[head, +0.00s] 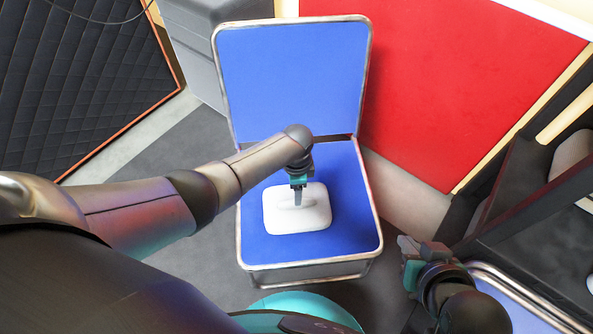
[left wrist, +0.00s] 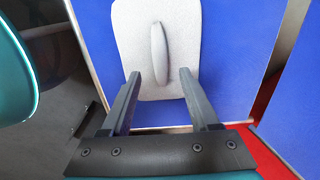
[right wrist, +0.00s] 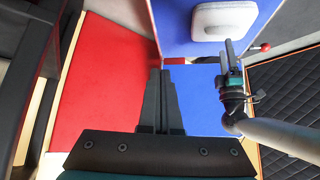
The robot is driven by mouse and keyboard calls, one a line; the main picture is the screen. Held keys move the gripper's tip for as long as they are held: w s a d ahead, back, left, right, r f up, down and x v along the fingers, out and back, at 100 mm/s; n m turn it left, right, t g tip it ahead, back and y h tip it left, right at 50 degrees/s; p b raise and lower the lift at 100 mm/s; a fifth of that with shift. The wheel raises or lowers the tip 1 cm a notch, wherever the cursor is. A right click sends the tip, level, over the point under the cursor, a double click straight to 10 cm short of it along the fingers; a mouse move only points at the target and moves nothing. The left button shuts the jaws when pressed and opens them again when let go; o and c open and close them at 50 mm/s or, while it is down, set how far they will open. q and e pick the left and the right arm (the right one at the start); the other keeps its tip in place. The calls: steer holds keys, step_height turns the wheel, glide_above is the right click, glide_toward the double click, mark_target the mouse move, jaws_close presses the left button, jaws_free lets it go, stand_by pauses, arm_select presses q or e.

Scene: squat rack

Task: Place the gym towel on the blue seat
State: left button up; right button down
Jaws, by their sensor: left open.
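The gym towel (head: 315,218) is a white, rounded, folded pad with a raised ridge in its middle. It lies on the blue seat (head: 352,240) of a metal-framed chair, and it also shows in the left wrist view (left wrist: 185,35) and right wrist view (right wrist: 212,22). My left gripper (head: 298,203) points down over the towel. Its two fingers (left wrist: 159,75) are apart with nothing gripped between them; I cannot tell whether the tips touch the towel. My right gripper (head: 408,258) is away to the right of the chair; its fingers (right wrist: 161,75) are together and empty.
The chair's blue backrest (head: 290,75) rises behind the seat. A red panel (head: 450,80) lies to the right, and a black quilted panel (head: 80,80) is at the left. Dark equipment (head: 530,190) and another blue padded surface (head: 520,305) are near my right arm.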

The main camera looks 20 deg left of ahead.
arm_select(q)
steer(key=shift+r+p, duration=0.45)
steer(key=shift+r, duration=0.3)
steer(key=shift+r+p, duration=2)
steer(key=shift+r, duration=0.85)
steer(key=s+d+r+n+t+h, duration=0.1)
steer(key=s+d+n+t+h, duration=0.15)
steer(key=s+n, duration=0.75)
steer(key=s+a+r+n+t+y, duration=0.1)
steer(key=s+a+r+y, duration=0.1)
steer(key=s+a+r, duration=0.2)
steer(key=s, duration=0.3)
steer(key=shift+s+a, duration=0.15)
steer(key=shift+a, duration=0.2)
arm_select(e)
steer(key=s+d+f+g+h, duration=0.1)
steer(key=s+d+f+g, duration=0.2)
steer(key=f, duration=0.3)
steer(key=shift+s+d+f+m+g+h, duration=0.25)
steer(key=shift+s+m+g+h, duration=0.1)
steer(key=shift+g, duration=0.25)
arm_select(q)
steer(key=shift+r, duration=0.1)
